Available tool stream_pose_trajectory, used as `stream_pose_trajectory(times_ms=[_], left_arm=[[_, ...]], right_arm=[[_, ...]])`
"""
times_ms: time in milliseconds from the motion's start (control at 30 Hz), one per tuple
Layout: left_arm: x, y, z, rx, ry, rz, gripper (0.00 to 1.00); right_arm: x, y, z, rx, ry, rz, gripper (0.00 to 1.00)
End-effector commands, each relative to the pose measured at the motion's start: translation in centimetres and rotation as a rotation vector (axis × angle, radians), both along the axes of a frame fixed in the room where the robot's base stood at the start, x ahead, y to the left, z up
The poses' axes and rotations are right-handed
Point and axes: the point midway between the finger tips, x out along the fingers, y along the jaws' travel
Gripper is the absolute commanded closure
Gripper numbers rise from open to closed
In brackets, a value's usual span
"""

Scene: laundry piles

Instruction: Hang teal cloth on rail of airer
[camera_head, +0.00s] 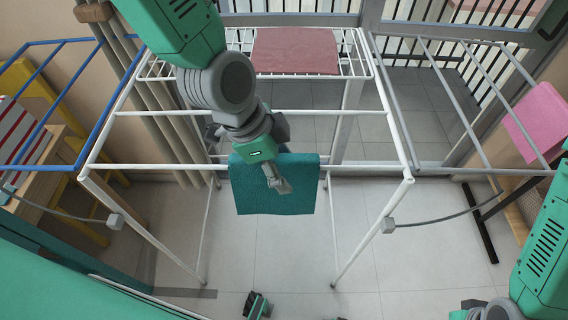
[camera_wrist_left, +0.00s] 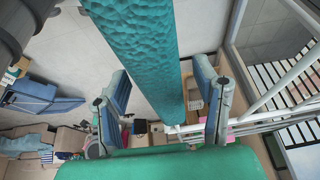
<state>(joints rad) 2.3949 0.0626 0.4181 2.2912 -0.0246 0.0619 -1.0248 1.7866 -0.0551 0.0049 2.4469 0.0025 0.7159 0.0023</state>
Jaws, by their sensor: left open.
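The teal cloth (camera_head: 250,198) hangs over the front white rail (camera_head: 142,167) of the airer, near its middle, with a flap down on the near side. Its far side is partly hidden by my left arm. My left gripper (camera_head: 277,182) is open at the cloth, just above and in front of it. In the left wrist view the cloth (camera_wrist_left: 138,45) runs as a long strip between the spread fingers of the left gripper (camera_wrist_left: 160,85), with gaps visible beside it.
A dull red cloth (camera_head: 296,51) lies on the airer's back rack. The tiled floor under the airer is mostly clear.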

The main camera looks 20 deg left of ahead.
Motion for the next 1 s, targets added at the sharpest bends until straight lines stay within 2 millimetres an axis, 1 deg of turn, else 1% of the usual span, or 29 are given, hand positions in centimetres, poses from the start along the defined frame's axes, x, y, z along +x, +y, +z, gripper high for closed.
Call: stream_pose_trajectory(times_ms=[167,400,500,600,800,1000], left_arm=[[-0.2,0.9,2.4,-0.003,-0.006,0.002,0.45],[-0.7,2.4,7.1,0.0,-0.006,0.001,0.45],[-1.0,2.9,8.7,0.001,-0.006,0.002,0.45],[-1.1,3.4,9.9,0.002,-0.002,0.001,0.45],[-1.3,3.7,10.8,0.003,0.0,0.0,0.45],[-1.3,3.7,10.8,0.004,0.001,0.0,0.45]], right_arm=[[0.0,0.1,0.0,-0.001,0.0,0.0,0.6],[0.0,0.0,0.0,0.001,0.0,0.001,0.6],[0.0,0.0,0.0,0.001,0.0,0.001,0.6],[0.0,0.0,0.0,0.001,0.0,0.001,0.6],[0.1,0.0,0.0,0.001,0.0,0.001,0.6],[0.1,0.0,0.0,0.001,0.001,0.001,0.6]])
